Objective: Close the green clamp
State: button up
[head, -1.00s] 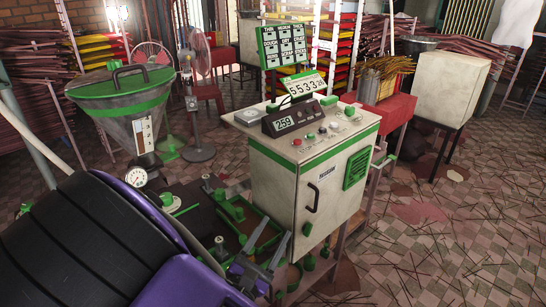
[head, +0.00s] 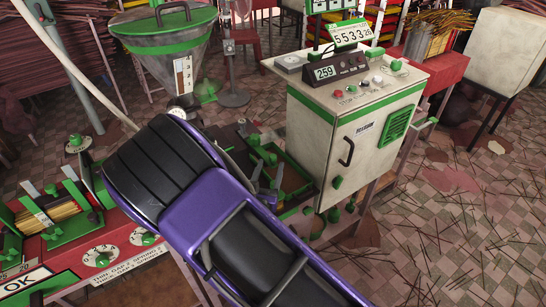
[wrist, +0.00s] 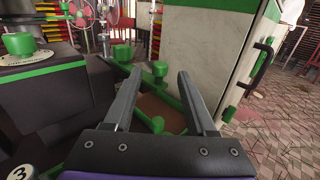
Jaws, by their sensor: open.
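My gripper (wrist: 160,73) is open and empty in the wrist view, its two grey fingers spread and pointing away. It shows small and partly hidden behind my arm in the head view (head: 266,172). A green knob (wrist: 160,69) stands just beyond the fingertips, by a green-edged frame with a brown floor (wrist: 160,113). A second green knob (wrist: 122,53) stands farther back to the left. I cannot tell for certain which green part is the clamp, or its state. No green part is between the fingers in contact.
A beige cabinet (head: 350,135) with a black handle stands close on the right. A funnel-shaped hopper (head: 170,45) stands behind. A red panel (head: 115,240) with dials and trays of sticks lies at the left. Loose sticks litter the tiled floor.

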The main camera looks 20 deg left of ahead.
aim_at(272, 160)
jog(key=shift+w+a, duration=0.2)
jog(key=shift+w, duration=2.1)
jog(key=shift+c, duration=0.2)
grip_shut()
